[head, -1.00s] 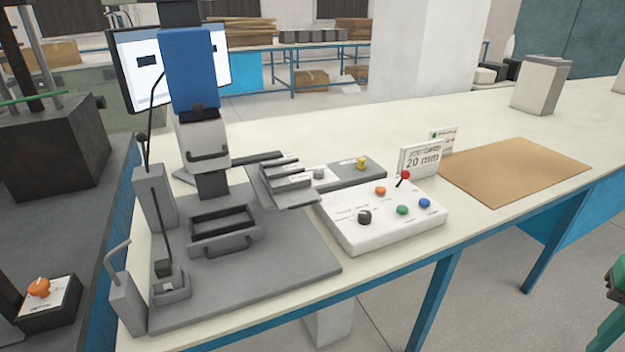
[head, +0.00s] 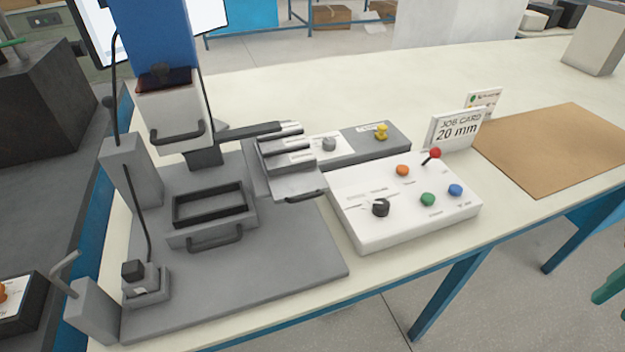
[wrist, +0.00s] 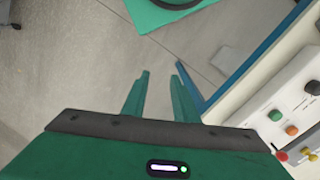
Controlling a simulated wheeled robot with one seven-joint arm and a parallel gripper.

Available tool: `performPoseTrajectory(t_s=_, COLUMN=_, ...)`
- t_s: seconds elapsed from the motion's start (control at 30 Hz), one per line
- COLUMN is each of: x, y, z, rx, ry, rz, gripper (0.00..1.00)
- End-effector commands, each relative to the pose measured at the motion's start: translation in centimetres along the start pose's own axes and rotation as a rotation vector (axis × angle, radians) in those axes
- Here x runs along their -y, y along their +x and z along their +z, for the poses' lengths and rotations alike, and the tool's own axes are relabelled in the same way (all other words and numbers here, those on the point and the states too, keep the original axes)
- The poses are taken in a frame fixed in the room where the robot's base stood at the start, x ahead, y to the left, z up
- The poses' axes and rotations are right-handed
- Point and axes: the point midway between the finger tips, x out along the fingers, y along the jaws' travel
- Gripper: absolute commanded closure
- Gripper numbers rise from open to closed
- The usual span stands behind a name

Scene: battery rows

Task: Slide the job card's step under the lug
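The job card (head: 458,130) stands behind the white control box and reads "20 mm". The grey stepped block (head: 287,150), with several labelled steps and a black handle at its front, sits on the bench fixture right of the press. A grey lug-like piece (head: 205,158) under the press head (head: 172,120) lies close to the block's left end; I cannot tell whether any step is under it. My gripper (wrist: 162,85) has its two green fingers apart, with nothing between them. It is over the floor, clear of the bench.
A grey tray with handle (head: 212,240) sits on the press base plate (head: 260,275). The white control box (head: 385,225) has coloured knobs and a red-tipped lever. A brown mat (head: 555,150) lies at the right. A grey box (head: 354,149) with a yellow knob stands behind.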

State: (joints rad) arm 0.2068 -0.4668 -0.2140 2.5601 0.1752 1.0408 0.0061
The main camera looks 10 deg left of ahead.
Motion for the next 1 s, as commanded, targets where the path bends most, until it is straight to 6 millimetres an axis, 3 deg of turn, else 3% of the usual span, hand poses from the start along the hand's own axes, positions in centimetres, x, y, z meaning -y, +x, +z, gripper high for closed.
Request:
performPoseTrajectory(t_s=0.07, x=-0.3, y=-0.6, z=0.8, rx=-0.013, ry=-0.020, rz=-0.006, gripper=0.74)
performPoseTrajectory(t_s=0.17, x=0.7, y=-1.2, z=0.0, rx=-0.021, ry=-0.101, rz=-0.002, gripper=0.74)
performPoseTrajectory(t_s=0.37, x=6.6, y=-3.6, z=-3.1, rx=-0.047, ry=-0.487, rz=0.019, gripper=0.74)
performPoseTrajectory(t_s=0.53, x=14.1, y=-5.9, z=-4.4, rx=-0.078, ry=-0.894, rz=0.038, gripper=0.74)
performPoseTrajectory(t_s=0.67, x=20.4, y=-7.5, z=-4.0, rx=-0.101, ry=-1.204, rz=0.050, gripper=0.74)
performPoseTrajectory(t_s=0.87, x=30.3, y=-9.7, z=-0.4, rx=-0.140, ry=-1.681, rz=0.065, gripper=0.74)
performPoseTrajectory(t_s=1.0, x=36.9, y=-11.0, z=4.1, rx=-0.171, ry=-2.013, rz=0.072, gripper=0.74)
